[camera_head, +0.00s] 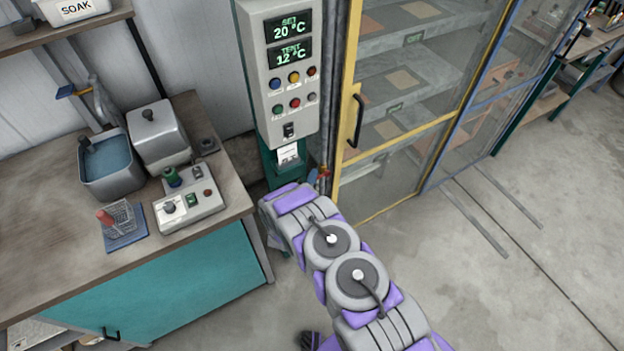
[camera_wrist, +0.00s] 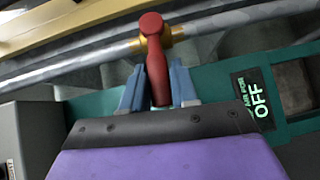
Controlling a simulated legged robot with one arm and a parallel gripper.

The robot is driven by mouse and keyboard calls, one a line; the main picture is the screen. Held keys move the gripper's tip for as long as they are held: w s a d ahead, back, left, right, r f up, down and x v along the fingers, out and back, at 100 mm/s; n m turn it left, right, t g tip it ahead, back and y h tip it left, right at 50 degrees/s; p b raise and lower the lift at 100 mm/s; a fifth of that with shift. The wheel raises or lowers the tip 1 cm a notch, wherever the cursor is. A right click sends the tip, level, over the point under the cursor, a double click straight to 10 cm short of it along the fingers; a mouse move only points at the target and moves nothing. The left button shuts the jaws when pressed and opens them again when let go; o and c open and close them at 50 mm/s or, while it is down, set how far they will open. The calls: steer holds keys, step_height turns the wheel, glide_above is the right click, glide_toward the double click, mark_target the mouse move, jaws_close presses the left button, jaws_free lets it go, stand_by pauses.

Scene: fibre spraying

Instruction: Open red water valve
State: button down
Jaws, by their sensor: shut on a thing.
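The red water valve (camera_wrist: 155,50) shows in the wrist view as a red lever handle on a brass fitting (camera_wrist: 152,45) around a grey pipe (camera_wrist: 85,70). My gripper (camera_wrist: 158,88) is shut on the red lever, with one blue-grey finger on each side of it. In the head view a small red part of the valve (camera_head: 323,172) shows beside the control column.
A workbench (camera_head: 60,190) with a water bath (camera_head: 108,165) is at left. The floor at right (camera_head: 500,260) is clear. An OFF label (camera_wrist: 258,100) is near my gripper.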

steer(key=r+m+g+p, duration=0.1)
steer(key=r+m+g+y+p, duration=0.1)
steer(key=g, duration=0.1)
steer(key=shift+w+d+r+m+y, duration=0.15)
steer(key=shift+d+r+m+y, duration=0.15)
steer(key=shift+d+m, duration=0.1)
steer(key=shift+w+d+r+m+g+y+p, duration=0.2)
steer(key=shift+d+r+m+g+y+p, duration=0.2)
steer(key=shift+m+g+y, duration=0.4)
steer(key=c, duration=1.1)
jaws_free()
steer(key=shift+c, duration=0.2)
steer(key=shift+o, duration=0.7)
steer(key=shift+w, duration=0.1)
steer(key=shift+o, duration=0.2)
steer(key=shift+r, duration=0.1)
steer(key=shift+a, duration=0.1)
